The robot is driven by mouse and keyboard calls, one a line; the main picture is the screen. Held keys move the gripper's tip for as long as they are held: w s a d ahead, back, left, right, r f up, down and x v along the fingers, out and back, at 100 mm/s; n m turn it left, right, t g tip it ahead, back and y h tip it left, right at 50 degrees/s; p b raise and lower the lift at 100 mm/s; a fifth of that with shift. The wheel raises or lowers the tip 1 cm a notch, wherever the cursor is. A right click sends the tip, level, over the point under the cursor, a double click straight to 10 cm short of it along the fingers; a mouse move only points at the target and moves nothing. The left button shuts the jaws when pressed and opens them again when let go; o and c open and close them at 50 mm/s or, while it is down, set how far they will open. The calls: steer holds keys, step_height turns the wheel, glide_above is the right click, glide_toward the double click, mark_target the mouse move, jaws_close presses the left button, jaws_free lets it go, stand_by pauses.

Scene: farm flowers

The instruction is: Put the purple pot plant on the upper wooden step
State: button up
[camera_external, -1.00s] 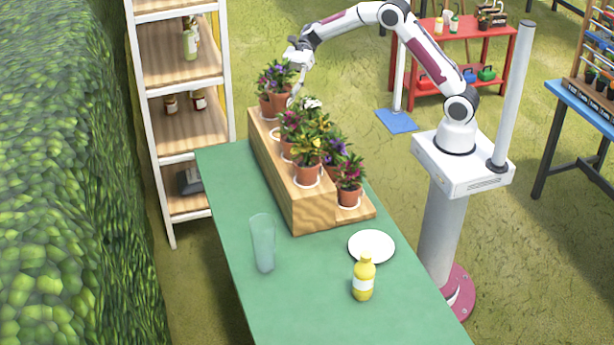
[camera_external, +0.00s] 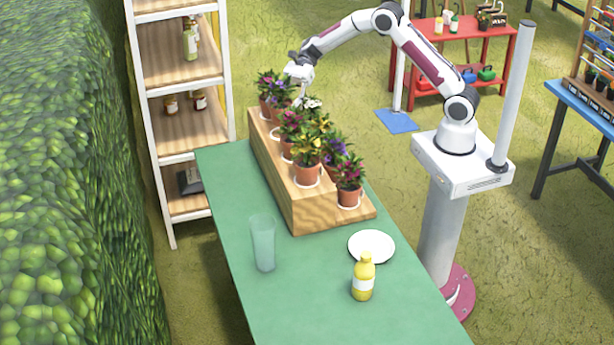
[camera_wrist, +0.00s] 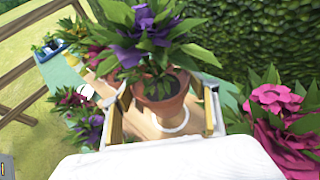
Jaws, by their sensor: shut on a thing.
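The purple pot plant (camera_external: 279,94) is in my gripper (camera_external: 297,98) at the far end of the wooden steps. In the wrist view, its terracotta pot (camera_wrist: 163,102) is upright between my two fingers (camera_wrist: 165,110), with purple flowers above the rim. The upper wooden step (camera_external: 269,150) is the taller block of the stand. A white ring mark (camera_wrist: 172,134) shows on the wood beside the pot's base. I cannot tell whether the pot touches the step.
A magenta-flowered plant (camera_external: 264,86) stands close beside the held one on the far end. Several potted plants, one with yellow flowers (camera_external: 308,152), crowd the near part. A glass (camera_external: 263,243), a white plate (camera_external: 371,246) and a yellow bottle (camera_external: 363,278) stand on the green table.

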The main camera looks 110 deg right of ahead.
steer(key=shift+f, duration=0.45)
steer(key=shift+f, duration=1.9)
steer(key=shift+f, duration=0.1)
steer(key=o, duration=1.5)
steer(key=shift+c, duration=0.2)
steer(key=v, duration=1.2)
